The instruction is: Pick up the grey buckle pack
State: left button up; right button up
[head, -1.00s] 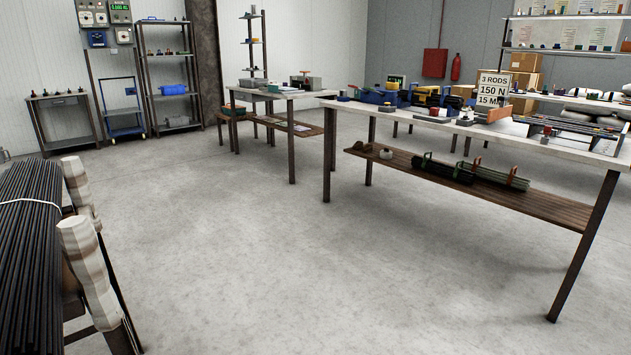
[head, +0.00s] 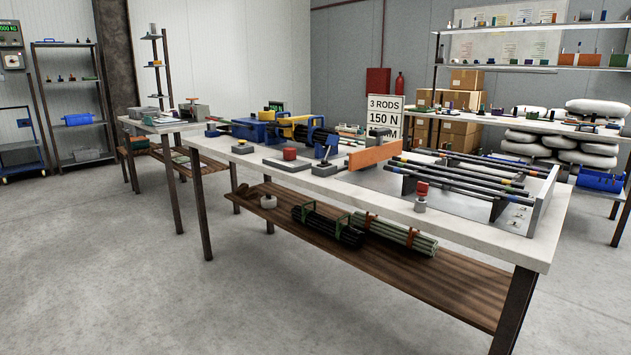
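I cannot make out the grey buckle pack for certain. On the near workbench (head: 470,232) a small grey block (head: 243,147) lies near the left end, and a grey piece with a blue upright part (head: 325,168) lies near the middle front edge. Neither is clear enough to name as the pack. A grey flat base with a red round top (head: 290,157) is between them. Neither of my grippers is in view.
The bench also holds a blue and yellow machine (head: 275,126), an orange block (head: 374,154) and dark rods on a rack (head: 460,178). Bundled rods (head: 395,233) lie on its lower shelf (head: 300,235). A second table (head: 165,124) stands behind left. The floor in front is clear.

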aim_at(211, 126)
jog(key=i+l, duration=0.15)
jog(key=l, duration=0.25)
jog(key=i+l, duration=0.15)
jog(key=l, duration=0.2)
jog(key=i+l+z, duration=0.1)
jog(key=l, duration=0.3)
jog(key=i+l, duration=0.15)
jog(key=l, duration=0.2)
jog(key=i+j+u, duration=0.7)
jog(key=i, duration=0.2)
jog(key=i+j+u, duration=0.3)
jog(key=i, duration=0.2)
jog(key=i+u, duration=0.35)
jog(key=i, duration=0.15)
jog(key=i+z, duration=0.25)
jog(key=i, duration=0.2)
jog(key=i+j+z, duration=0.25)
jog(key=i, duration=0.15)
jog(key=i+j+z, duration=0.2)
jog(key=i, duration=0.25)
jog(key=l, duration=0.1)
